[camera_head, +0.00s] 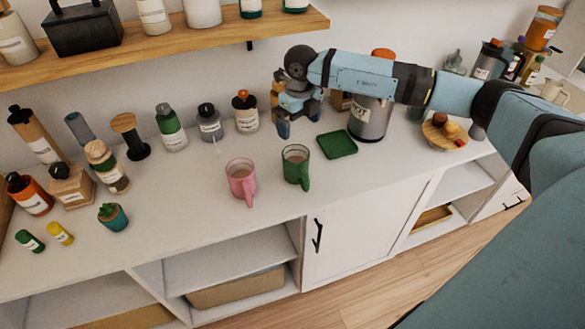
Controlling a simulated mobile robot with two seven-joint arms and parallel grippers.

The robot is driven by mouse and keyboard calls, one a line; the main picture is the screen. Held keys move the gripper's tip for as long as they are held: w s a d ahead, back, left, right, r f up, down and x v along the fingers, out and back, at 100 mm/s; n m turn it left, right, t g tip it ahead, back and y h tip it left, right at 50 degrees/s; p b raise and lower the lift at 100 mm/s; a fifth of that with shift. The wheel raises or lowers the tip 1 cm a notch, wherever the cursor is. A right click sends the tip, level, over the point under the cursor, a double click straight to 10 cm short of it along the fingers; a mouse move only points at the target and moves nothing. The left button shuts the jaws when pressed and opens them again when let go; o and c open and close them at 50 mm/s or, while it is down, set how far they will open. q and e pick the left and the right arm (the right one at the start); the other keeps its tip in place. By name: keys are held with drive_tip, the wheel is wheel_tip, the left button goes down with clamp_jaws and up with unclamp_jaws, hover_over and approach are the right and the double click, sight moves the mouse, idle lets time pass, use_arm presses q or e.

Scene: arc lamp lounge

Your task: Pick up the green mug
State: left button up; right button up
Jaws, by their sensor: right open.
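The green mug (297,167) stands upright on the white counter (200,205), with its handle toward the front edge. Its inside shows a light brown content. A pink mug (241,180) stands just to its left, and a green square coaster (337,144) lies to its right. My right gripper (300,127) is open and empty behind the green mug, pointing down toward the counter, apart from the mug. My right arm reaches in from the right across the back of the counter. My left gripper is not in view.
A large grey canister (370,117) stands behind the coaster, partly hidden by my right arm. Several bottles, including a green one (171,128), line the back left. A wooden shelf (150,48) hangs above. The counter in front of the mugs is clear.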

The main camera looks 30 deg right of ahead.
hover_over(299, 160)
drive_tip(key=s+a, duration=0.2)
wheel_tip(299, 160, down, 8)
drive_tip(key=f, duration=0.2)
drive_tip(key=s+f+p, duration=0.1)
drive_tip(key=f, duration=0.1)
drive_tip(key=shift+s+a, duration=0.2)
drive_tip(key=shift+f, duration=0.5)
drive_tip(key=shift+r, duration=0.1)
drive_tip(key=c, duration=1.1)
drive_tip(key=shift+c, duration=0.2)
drive_tip(key=shift+r, duration=0.1)
wheel_tip(299, 160, up, 20)
drive_tip(key=shift+b, duration=0.45)
